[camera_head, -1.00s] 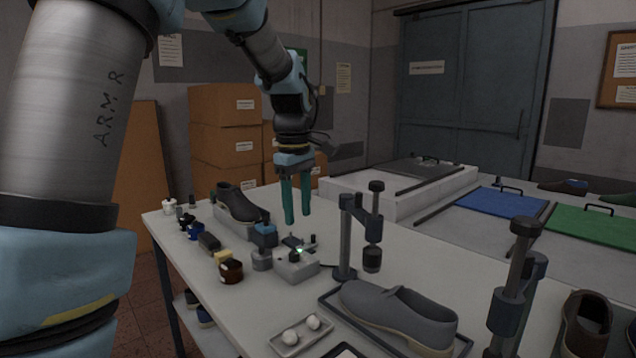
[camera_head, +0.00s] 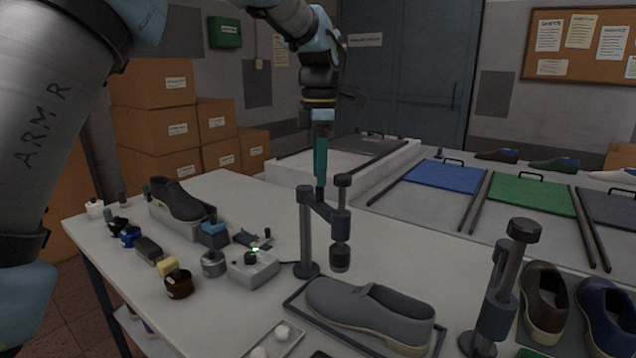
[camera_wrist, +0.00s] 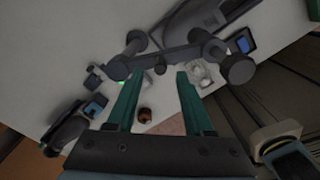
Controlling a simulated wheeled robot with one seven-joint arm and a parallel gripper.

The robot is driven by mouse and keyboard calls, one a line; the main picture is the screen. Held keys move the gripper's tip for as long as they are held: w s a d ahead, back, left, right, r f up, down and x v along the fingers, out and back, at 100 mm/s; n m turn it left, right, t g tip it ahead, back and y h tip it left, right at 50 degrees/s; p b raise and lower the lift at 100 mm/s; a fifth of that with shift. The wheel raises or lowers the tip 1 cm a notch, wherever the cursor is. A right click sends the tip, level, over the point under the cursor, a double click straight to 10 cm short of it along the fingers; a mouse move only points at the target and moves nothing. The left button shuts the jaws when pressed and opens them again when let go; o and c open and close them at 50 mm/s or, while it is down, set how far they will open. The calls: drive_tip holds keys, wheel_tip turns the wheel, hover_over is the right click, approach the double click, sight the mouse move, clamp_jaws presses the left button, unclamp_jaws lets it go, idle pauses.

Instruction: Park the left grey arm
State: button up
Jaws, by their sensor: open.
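The left grey arm (camera_head: 325,211) is a dark jointed press arm on an upright post, with a knob above and a round pad below its free end. The pad hangs behind the grey shoe (camera_head: 365,308), not visibly touching it. My gripper (camera_head: 320,186) is just behind and above this arm, fingers pointing down and seen edge-on. In the wrist view, my gripper (camera_wrist: 160,74) is open and empty, and the grey arm (camera_wrist: 165,62) crosses just beyond its fingertips. I cannot tell whether they touch. A second grey arm (camera_head: 500,290) stands at the right.
The grey shoe lies in a dark tray (camera_head: 296,302). A small control box (camera_head: 253,268) with a green light, a brown jar (camera_head: 178,285) and a dark shoe (camera_head: 183,202) stand left. Blue (camera_head: 443,177) and green (camera_head: 530,194) lidded panels lie behind. The table's back middle is clear.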

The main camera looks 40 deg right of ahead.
sight(321, 203)
drive_tip(key=shift+f+p, duration=0.35)
drive_tip(key=shift+f, duration=1.75)
drive_tip(key=shift+c, duration=0.2)
clamp_jaws()
drive_tip(key=shift+s, duration=0.1)
